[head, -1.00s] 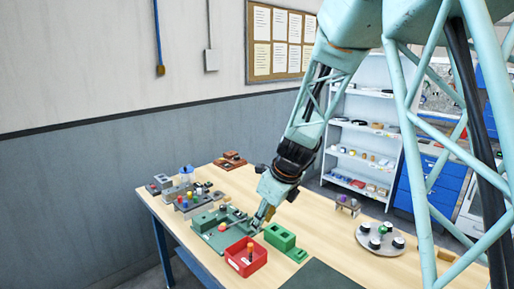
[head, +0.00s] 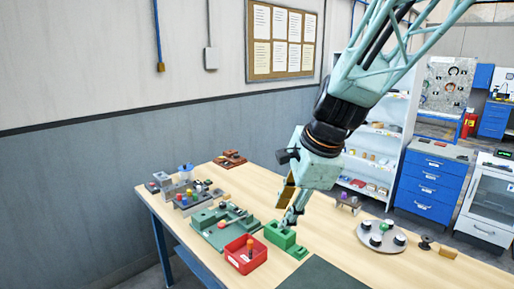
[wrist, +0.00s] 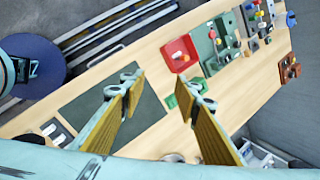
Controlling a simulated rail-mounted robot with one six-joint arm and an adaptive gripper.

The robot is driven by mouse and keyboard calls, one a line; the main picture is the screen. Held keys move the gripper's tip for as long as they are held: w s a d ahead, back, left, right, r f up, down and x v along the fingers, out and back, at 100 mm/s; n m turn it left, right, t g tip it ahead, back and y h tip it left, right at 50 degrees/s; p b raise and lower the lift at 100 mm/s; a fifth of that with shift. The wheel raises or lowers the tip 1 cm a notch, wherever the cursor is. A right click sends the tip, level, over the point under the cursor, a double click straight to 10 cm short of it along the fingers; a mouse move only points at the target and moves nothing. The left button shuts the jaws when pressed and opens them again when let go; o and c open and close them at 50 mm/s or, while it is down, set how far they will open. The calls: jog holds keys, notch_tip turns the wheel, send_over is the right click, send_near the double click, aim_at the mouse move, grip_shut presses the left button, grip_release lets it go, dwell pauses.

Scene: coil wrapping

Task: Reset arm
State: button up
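My arm reaches in from the upper right in the head view. My gripper (head: 290,218) is above the workbench (head: 330,232), in front of or over the green block fixture (head: 279,235); the exact height is hard to tell. In the wrist view my gripper (wrist: 165,95) shows two yellow-padded fingers spread wide apart, with nothing between them but the bench and a dark mat below. The green fixture is partly hidden behind a finger there.
A red bin (head: 245,254) with an orange-topped piece stands beside a green fixture plate (head: 222,232). A grey block with coloured pegs (head: 187,198) is farther left. A round grey tray (head: 381,238) stands right. A dark mat (head: 322,274) lies at the front.

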jog(key=s+d+r+n+h+b, duration=0.1)
jog(key=s+d+n, duration=0.3)
jog(key=s, duration=0.7)
jog(key=s+d+r+n+h+b, duration=0.1)
jog(key=s+d+n, duration=0.4)
jog(key=s, duration=0.7)
jog(key=s+d+r+n+b, duration=0.1)
jog(key=s+d+n+b, duration=0.1)
jog(key=s+d+n, duration=0.2)
jog(key=s+n, duration=0.3)
jog(key=s, duration=0.4)
jog(key=shift+s+d+r+n+h+b, duration=0.25)
jog(key=shift+n+h+b, duration=0.05)
jog(key=shift+h, duration=0.1)
jog(key=shift+f, duration=0.2)
notch_tip(320, 180, down, 8)
jog(key=b, duration=0.8)
jog(key=shift+r, duration=0.15)
jog(key=shift+d+r, duration=0.1)
